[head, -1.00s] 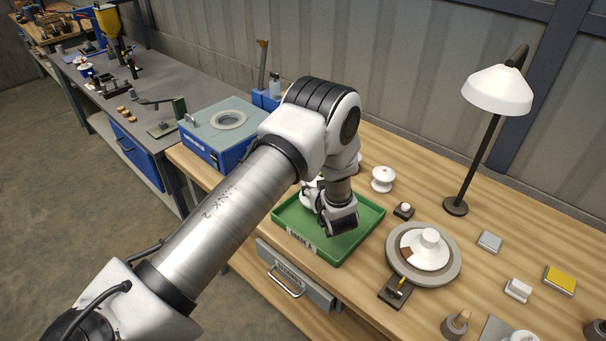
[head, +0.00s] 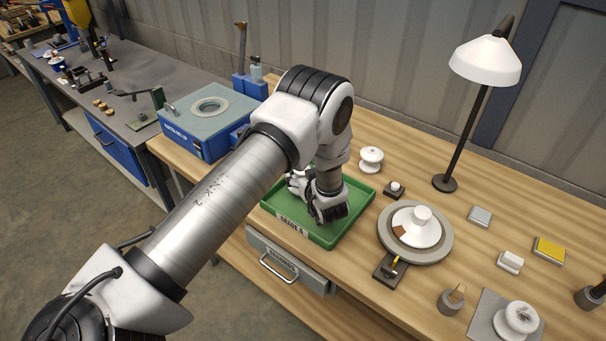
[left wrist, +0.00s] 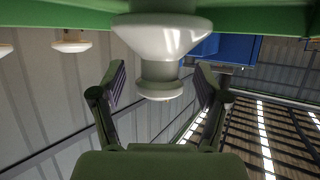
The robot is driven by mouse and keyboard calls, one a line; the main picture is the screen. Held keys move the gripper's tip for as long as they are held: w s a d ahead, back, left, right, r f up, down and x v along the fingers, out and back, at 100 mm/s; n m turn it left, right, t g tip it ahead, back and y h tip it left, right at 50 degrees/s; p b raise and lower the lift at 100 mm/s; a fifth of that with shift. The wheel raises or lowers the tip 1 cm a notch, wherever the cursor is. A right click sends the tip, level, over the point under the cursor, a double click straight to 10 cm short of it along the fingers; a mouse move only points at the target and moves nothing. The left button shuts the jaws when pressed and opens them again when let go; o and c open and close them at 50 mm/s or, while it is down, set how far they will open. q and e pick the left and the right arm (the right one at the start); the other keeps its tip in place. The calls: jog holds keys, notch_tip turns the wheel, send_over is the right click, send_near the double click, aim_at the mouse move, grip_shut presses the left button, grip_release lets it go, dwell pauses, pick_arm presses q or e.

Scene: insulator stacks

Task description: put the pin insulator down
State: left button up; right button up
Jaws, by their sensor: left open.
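The white pin insulator (left wrist: 160,38) stands in the green tray, shown upside down in the left wrist view, with its wide skirt nearest the tray. My left gripper (left wrist: 161,88) is open, with one finger on each side of the insulator's narrower end and a visible gap on both sides. In the head view my left gripper (head: 328,208) is low over the green tray (head: 318,240); the arm and hand hide most of the insulator there. My right gripper is not in view.
A white spool-shaped insulator (head: 371,158) stands behind the tray. A round grey turntable (head: 447,247) with a white insulator piece is right of it. A desk lamp (head: 486,60) stands at the back and a blue box (head: 200,140) at the left.

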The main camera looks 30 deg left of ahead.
pick_arm(q)
jog(key=shift+s+d+b, duration=0.15)
jog(key=shift+d+b, duration=0.15)
jog(key=shift+d, duration=0.05)
jog(key=b+v, duration=0.3)
jog(key=v, duration=0.8)
jog(key=shift+r, duration=0.2)
jog(key=shift+a+f, duration=0.1)
jog(key=shift+a, duration=0.1)
